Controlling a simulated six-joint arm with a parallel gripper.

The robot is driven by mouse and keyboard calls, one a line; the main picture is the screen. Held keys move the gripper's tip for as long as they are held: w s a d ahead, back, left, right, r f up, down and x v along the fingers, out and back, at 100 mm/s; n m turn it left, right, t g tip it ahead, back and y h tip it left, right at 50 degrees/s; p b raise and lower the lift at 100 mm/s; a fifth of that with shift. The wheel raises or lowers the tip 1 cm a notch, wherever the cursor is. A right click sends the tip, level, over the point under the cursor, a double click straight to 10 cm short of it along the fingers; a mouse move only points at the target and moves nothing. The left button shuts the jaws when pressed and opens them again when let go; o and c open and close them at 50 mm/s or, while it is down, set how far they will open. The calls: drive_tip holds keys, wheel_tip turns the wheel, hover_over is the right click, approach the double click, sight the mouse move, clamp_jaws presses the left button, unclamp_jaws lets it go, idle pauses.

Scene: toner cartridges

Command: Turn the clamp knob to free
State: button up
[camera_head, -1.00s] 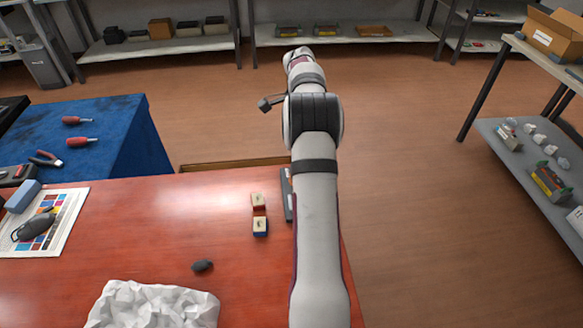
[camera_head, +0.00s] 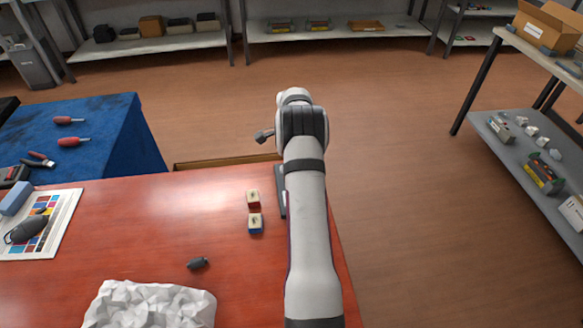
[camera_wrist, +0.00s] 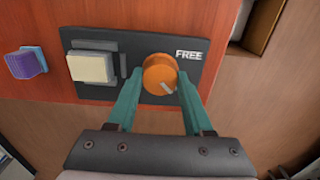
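The orange clamp knob (camera_wrist: 160,74) sits on a dark plate (camera_wrist: 95,45) in the wrist view. Its pale pointer line points down and right, away from the word FREE printed at the knob's upper right. My gripper (camera_wrist: 160,76) has its two teal fingers on either side of the knob, with the tips around it. The fingers look spread, with slight gaps; contact cannot be seen clearly. A cream block (camera_wrist: 92,67) sits on the plate left of the knob. In the head view the dark plate (camera_head: 281,190) is at the table's right edge, and my arm hides the knob.
A dark lump (camera_head: 198,263) and crumpled white material (camera_head: 150,305) lie nearer. A shelf (camera_head: 540,175) stands at right.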

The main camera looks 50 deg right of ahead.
clamp_jaws()
drive_tip(key=shift+n, duration=0.3)
drive_tip(key=n, duration=0.3)
drive_tip(key=shift+n, duration=0.3)
drive_tip(key=n, duration=0.4)
drive_tip(key=shift+n, duration=0.3)
drive_tip(key=n, duration=0.4)
drive_tip(key=shift+n, duration=2.5)
